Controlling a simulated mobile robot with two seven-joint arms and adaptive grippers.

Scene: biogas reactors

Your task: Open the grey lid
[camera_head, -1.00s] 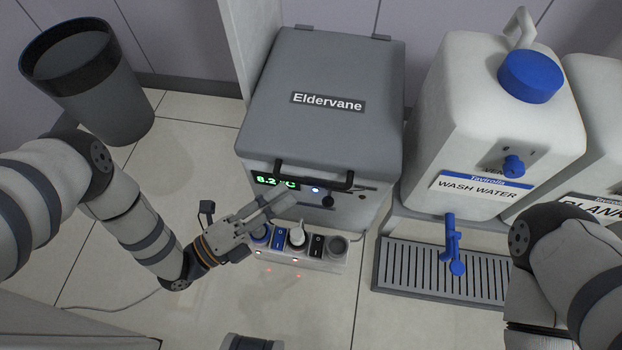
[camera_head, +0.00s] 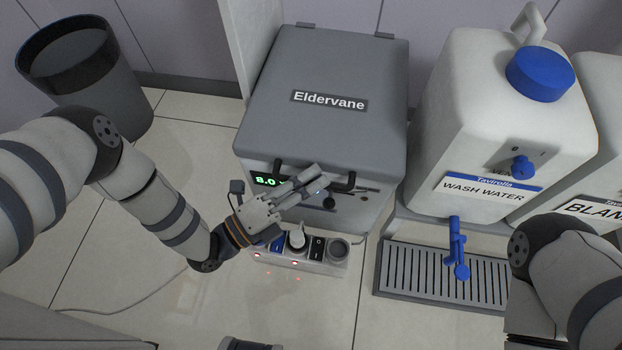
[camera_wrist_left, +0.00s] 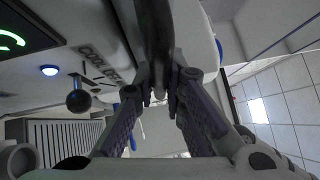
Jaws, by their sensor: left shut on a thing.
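The grey lid (camera_head: 320,138) of the cooler box labelled "Eldervane" lies flat and closed on its box, with hinges at the back edge. A black bar handle (camera_head: 347,186) runs along its front edge. My left gripper (camera_head: 320,180) is at the middle of this handle, and its fingers hide part of the bar. In the left wrist view the dark handle (camera_wrist_left: 157,35) runs between the fingers of my left gripper (camera_wrist_left: 166,92), which are shut on it. My right arm shows at the right edge, but its gripper is out of view.
A green display (camera_head: 266,181) and a black knob (camera_head: 329,203) are on the box front. A switch panel (camera_head: 317,262) stands below it. A white wash water canister (camera_head: 440,140) stands close on the right, above a drip grate (camera_head: 405,285). A dark bin (camera_head: 85,90) stands at left.

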